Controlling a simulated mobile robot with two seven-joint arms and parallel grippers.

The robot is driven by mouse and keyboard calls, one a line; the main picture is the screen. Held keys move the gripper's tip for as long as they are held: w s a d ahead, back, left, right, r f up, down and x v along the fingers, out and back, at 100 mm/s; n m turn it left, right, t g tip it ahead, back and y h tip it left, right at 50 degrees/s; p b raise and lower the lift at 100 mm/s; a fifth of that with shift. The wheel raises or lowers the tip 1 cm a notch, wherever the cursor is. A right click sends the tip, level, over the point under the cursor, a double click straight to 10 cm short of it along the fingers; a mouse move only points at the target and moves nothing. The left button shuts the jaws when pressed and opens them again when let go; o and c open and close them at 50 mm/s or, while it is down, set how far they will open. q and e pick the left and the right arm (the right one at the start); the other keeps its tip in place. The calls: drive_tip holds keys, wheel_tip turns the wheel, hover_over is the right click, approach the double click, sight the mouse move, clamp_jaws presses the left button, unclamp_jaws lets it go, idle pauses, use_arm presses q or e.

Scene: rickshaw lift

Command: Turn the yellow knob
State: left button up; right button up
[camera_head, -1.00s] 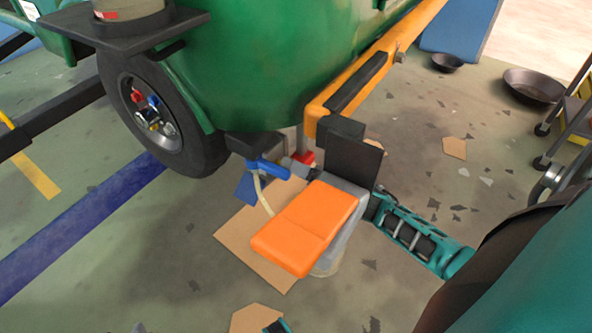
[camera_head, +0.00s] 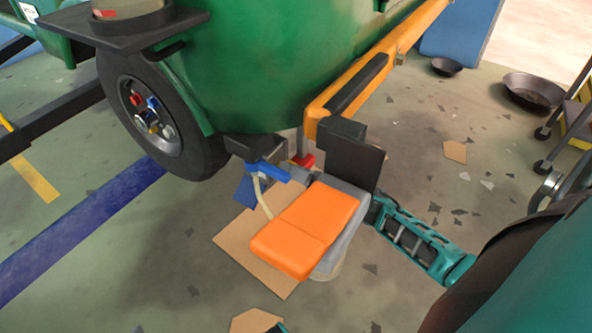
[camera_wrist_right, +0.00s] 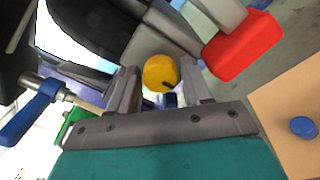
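The yellow knob (camera_wrist_right: 160,73) shows in the right wrist view as a round yellow piece with a dark slot-like mark. It lies ahead of my right gripper (camera_wrist_right: 163,88), between the lines of its two parted fingers. The fingers are open, with a gap around the knob; I cannot tell whether either touches it. In the head view my right gripper (camera_head: 290,172) reaches under the green body's front corner, its orange-topped wrist behind it. The knob is hidden there.
A red block (camera_wrist_right: 240,45) sits close to the right finger, and a blue-handled valve (camera_wrist_right: 32,112) is at left. In the head view, the green rickshaw body (camera_head: 270,70), orange bar (camera_head: 400,45) and wheel (camera_head: 160,120) crowd the gripper. Cardboard (camera_head: 240,245) lies on the floor below.

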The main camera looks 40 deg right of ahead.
drive_tip(key=shift+o, duration=1.3)
use_arm(q)
drive_tip(key=shift+s+a+r+p, duration=0.15)
drive_tip(key=shift+a+r+p, duration=0.2)
drive_tip(key=shift+p, duration=0.7)
use_arm(e)
drive_tip(key=v, duration=1.3)
